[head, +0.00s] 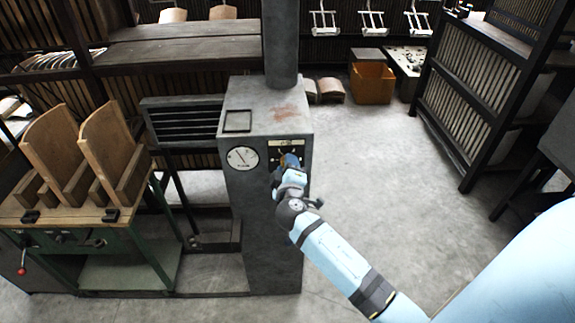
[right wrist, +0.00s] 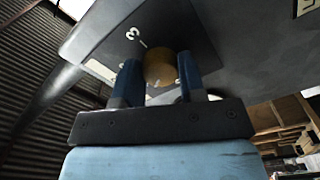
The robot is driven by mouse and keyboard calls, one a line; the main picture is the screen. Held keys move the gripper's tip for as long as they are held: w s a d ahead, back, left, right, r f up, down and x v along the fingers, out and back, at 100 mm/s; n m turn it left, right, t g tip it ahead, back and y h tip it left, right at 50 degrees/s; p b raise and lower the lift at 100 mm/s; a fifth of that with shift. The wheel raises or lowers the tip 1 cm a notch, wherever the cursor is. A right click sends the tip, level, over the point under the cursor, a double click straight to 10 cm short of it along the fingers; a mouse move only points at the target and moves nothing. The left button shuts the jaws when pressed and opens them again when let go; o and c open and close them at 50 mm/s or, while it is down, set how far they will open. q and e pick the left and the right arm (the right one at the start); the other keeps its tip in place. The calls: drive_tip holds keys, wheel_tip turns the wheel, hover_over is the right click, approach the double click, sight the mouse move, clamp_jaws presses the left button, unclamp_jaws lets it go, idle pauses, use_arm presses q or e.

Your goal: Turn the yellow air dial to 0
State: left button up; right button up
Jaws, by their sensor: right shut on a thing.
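The yellow air dial (right wrist: 159,69) shows in the right wrist view as a round yellow-brown knob on a dark plate marked with a 3. My right gripper (right wrist: 160,78) is shut on the dial, with one blue finger on each side of it. In the head view my right gripper (head: 289,163) reaches the front of the grey control box (head: 262,225) and hides most of the dial plate. Where the dial points cannot be told. My left gripper is not in view.
A round white gauge (head: 242,158) sits left of the dial plate. A green-framed workbench (head: 125,275) with wooden forms stands at the left. A dark slatted rack (head: 465,115) stands at the right, and an orange bin (head: 372,83) at the back. The floor right of the box is clear.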

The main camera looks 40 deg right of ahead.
drive_tip(key=n+p, duration=0.2)
drive_tip(key=n, duration=0.4)
drive_tip(key=shift+r+p, duration=0.15)
drive_tip(key=shift+p, duration=0.15)
drive_tip(key=n+p, duration=0.1)
drive_tip(key=n, duration=0.2)
drive_tip(key=shift+p, duration=0.3)
drive_tip(key=shift+n+p, duration=0.5)
drive_tip(key=shift+n, duration=0.7)
drive_tip(key=o, duration=0.9)
drive_tip(key=b+v, duration=0.2)
drive_tip(key=v, duration=1.2)
drive_tip(key=shift+w, duration=0.1)
